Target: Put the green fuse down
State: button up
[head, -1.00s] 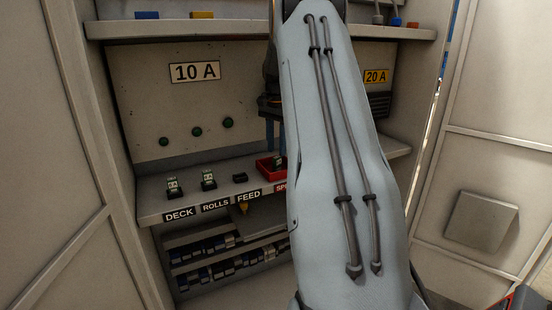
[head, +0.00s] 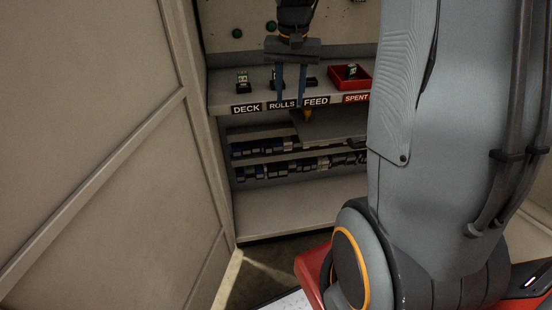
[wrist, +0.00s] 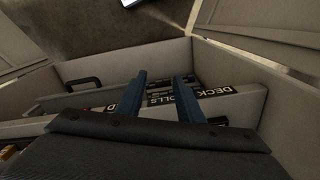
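A dark-and-green fuse (head: 351,72) lies in the red tray (head: 364,84) behind the SPENT label in the head view. Another green-marked fuse (head: 243,80) stands on the shelf behind DECK. One behind ROLLS (head: 274,76) is partly hidden by my finger. The black holder behind FEED (head: 312,82) shows no fuse. My gripper (head: 291,102) is in front of the shelf edge near ROLLS and FEED, left of the tray. In the wrist view my gripper (wrist: 160,85) has its blue fingers apart, with nothing held between them.
Below the labelled shelf are racks of blue and dark parts (head: 290,165) and a yellow-tipped item (head: 308,116) under FEED. A cabinet wall (head: 110,160) stands close on the left. My arm covers the right side.

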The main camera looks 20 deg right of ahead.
jog(key=s+a+f+n, duration=0.2)
jog(key=s+a+n, duration=0.1)
jog(key=s+a, duration=0.3)
jog(key=s+a+f+n, duration=0.3)
jog(key=s+a, duration=0.2)
jog(key=s, duration=0.5)
jog(key=shift+s+a, duration=0.35)
